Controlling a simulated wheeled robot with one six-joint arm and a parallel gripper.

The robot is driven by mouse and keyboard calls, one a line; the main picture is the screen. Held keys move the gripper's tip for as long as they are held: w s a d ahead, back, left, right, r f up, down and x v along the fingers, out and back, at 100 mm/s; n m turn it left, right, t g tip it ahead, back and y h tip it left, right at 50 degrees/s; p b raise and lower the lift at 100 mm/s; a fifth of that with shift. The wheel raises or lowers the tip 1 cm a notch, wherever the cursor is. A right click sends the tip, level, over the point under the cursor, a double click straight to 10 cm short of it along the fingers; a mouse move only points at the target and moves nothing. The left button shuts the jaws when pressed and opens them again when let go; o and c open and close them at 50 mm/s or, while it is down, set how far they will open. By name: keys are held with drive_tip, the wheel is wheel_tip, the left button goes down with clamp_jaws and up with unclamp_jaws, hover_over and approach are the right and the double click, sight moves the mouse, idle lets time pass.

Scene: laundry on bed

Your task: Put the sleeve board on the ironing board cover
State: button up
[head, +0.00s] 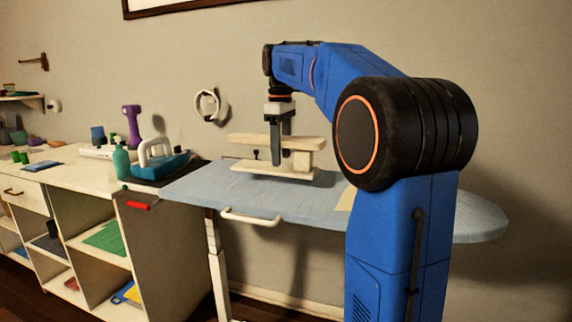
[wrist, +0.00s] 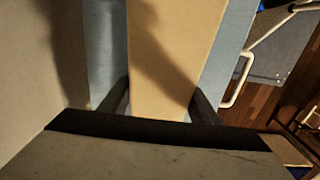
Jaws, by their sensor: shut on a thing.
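The sleeve board (head: 300,142) is a cream, two-tier wooden piece with a long top and a flat base. It is upright over the light blue ironing board cover (head: 250,198), left of my arm's column. Its base is at or just above the cover; I cannot tell whether they touch. My gripper (head: 281,152) points down and is shut on the sleeve board's top plank. In the wrist view the sleeve board (wrist: 172,45) runs between the two dark fingers of my gripper (wrist: 158,108), with the blue cover (wrist: 104,45) below on both sides.
A teal iron with a white handle (head: 155,150) and a green spray bottle (head: 121,162) stand left of the ironing board. A purple device (head: 132,125) stands behind them. A white rail (head: 250,218) runs along the board's front edge. The cover's front left is clear.

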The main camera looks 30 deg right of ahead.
drive_tip(key=shift+a+f, duration=0.1)
drive_tip(key=shift+f, duration=1.65)
drive_tip(key=shift+f, duration=0.2)
drive_tip(key=o, duration=1.3)
drive_tip(key=shift+o, duration=0.2)
wheel_tip(320, 180, up, 12)
drive_tip(key=shift+r, duration=0.2)
